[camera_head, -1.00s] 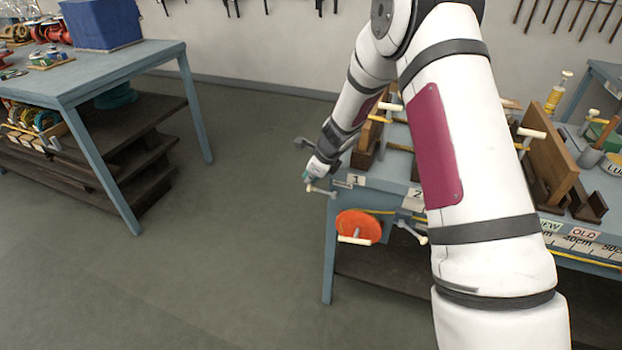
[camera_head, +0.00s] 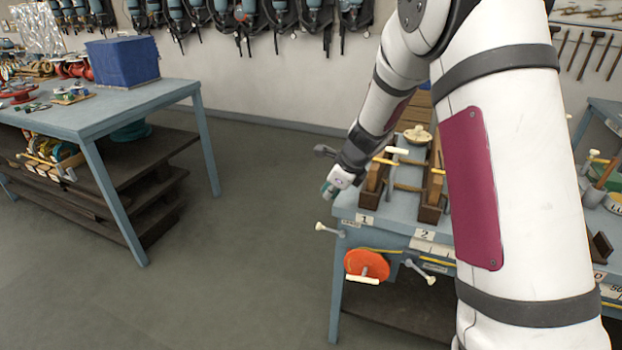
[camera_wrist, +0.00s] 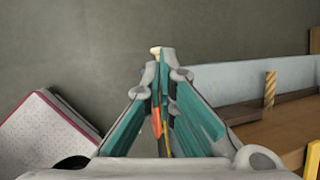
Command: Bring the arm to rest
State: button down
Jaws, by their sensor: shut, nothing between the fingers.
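My white arm, with a magenta panel and dark bands, reaches across the right half of the head view. My gripper (camera_head: 328,192) is at its far end, small in that view, just left of the near bench's left corner and above a white-knobbed handle (camera_head: 328,230). In the wrist view, the two teal-and-grey fingers (camera_wrist: 161,72) come together at the tips. They are shut with nothing seen held between them. A little orange shows in the gap behind the fingers.
The near bench (camera_head: 348,212) carries wooden vises (camera_head: 431,205) and labels 1 and 2. An orange disc (camera_head: 362,262) with a handle hangs on its front. Another bench (camera_head: 90,119) with a blue box (camera_head: 123,62) stands left. Open floor (camera_head: 240,250) lies between them.

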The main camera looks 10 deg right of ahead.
jog(key=s+a+r+n, duration=0.3)
jog(key=s+r+n, duration=0.3)
jog(key=s+r, duration=0.15)
jog(key=s+a+r+n, duration=0.2)
jog(key=s+r+n, duration=0.45)
jog(key=r, duration=0.25)
jog(key=s+d+r+n+h, duration=0.1)
jog(key=s+n, duration=0.5)
jog(key=s, duration=0.6)
jog(key=s+d+r+n+h, duration=0.1)
jog(key=s+r+n, duration=0.1)
jog(key=s+n, duration=0.5)
jog(key=s, duration=0.4)
jog(key=shift+s+d+g, duration=0.3)
jog(key=shift+s+d, duration=0.05)
jog(key=shift+d, duration=0.05)
jog(key=shift+d+r, duration=0.1)
